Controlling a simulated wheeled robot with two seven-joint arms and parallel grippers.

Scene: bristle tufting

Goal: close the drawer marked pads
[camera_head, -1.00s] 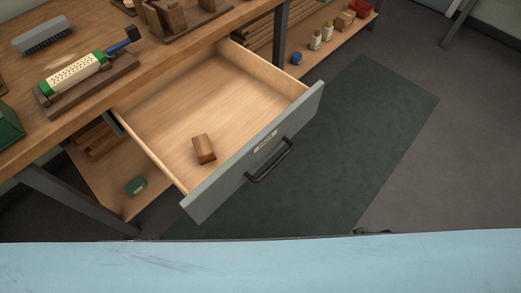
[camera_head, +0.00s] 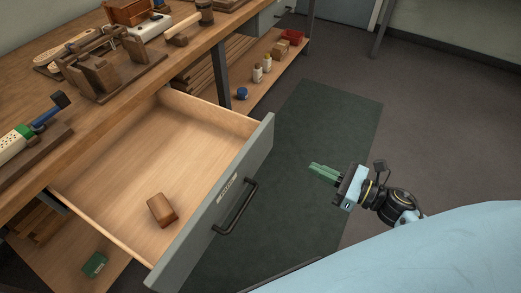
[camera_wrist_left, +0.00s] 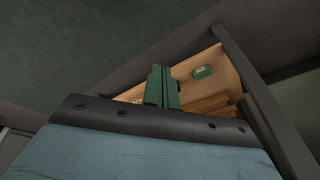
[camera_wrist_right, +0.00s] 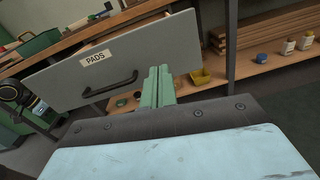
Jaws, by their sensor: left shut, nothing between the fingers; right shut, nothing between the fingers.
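The drawer (camera_head: 258,152) stands pulled well out under the bench, its grey front tilted across the head view. A brown wooden block (camera_head: 162,209) lies in it. The front carries a black bar handle (camera_head: 235,207) and a label (camera_head: 227,187), which reads PADS in the right wrist view (camera_wrist_right: 96,57). My right gripper (camera_head: 313,168) is shut and empty, in front of the drawer and to the right of the handle, apart from it. My left gripper (camera_wrist_left: 160,70) is shut and empty in the left wrist view, with the lower shelf beyond it. It is not in the head view.
The bench top (camera_head: 95,120) holds wooden fixtures and tools. The lower shelf (camera_head: 262,92) carries bottles, a blue pot (camera_head: 242,94) and a red bin (camera_head: 292,37). A bench leg (camera_head: 223,75) stands behind the drawer. The green floor mat (camera_head: 330,110) before the drawer is clear.

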